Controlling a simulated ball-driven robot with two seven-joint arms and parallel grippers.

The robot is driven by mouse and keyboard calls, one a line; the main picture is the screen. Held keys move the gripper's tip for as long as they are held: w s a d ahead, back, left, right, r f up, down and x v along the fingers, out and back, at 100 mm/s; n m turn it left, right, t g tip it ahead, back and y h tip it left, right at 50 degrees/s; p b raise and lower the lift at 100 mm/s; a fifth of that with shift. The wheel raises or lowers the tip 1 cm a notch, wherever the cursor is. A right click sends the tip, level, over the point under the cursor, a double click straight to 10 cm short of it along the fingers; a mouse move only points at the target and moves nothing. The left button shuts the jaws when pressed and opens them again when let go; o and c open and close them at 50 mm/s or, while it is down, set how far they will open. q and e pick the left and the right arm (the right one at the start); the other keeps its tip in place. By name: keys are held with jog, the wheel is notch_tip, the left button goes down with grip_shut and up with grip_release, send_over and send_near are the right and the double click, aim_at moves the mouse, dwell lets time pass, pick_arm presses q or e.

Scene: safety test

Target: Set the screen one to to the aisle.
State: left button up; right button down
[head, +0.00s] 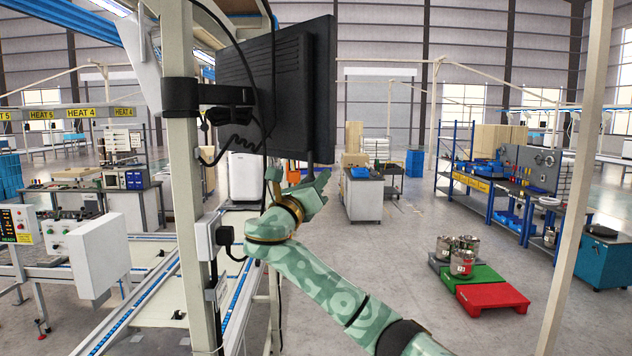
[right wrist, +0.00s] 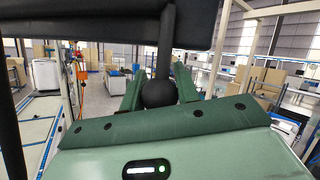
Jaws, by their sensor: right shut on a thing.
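The black screen (head: 305,95) hangs on a black bracket (head: 215,97) fixed to a pale upright post (head: 182,150). A dark ribbed face of it shows, with no lit display visible. In the right wrist view its dark lower edge (right wrist: 85,28) crosses the top. A short black handle with a round knob (right wrist: 158,93) hangs below it. My right gripper (head: 316,183) is just under the screen's lower edge, shut on the handle; its green fingers stand on both sides of the knob in the right wrist view. My left gripper is not in view.
Black cables (head: 272,55) loop beside the screen and post. A conveyor line (head: 150,290) runs at the lower left. A red pallet (head: 492,297) and metal cans (head: 462,262) stand on the floor at right. A thin pale post (head: 575,190) rises at right. The middle floor is open.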

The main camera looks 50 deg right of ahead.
jog(key=c, duration=1)
grip_release()
jog(key=shift+c, duration=0.2)
jog(key=shift+f, duration=0.1)
jog(key=b+v, duration=0.6)
jog(key=v, duration=1)
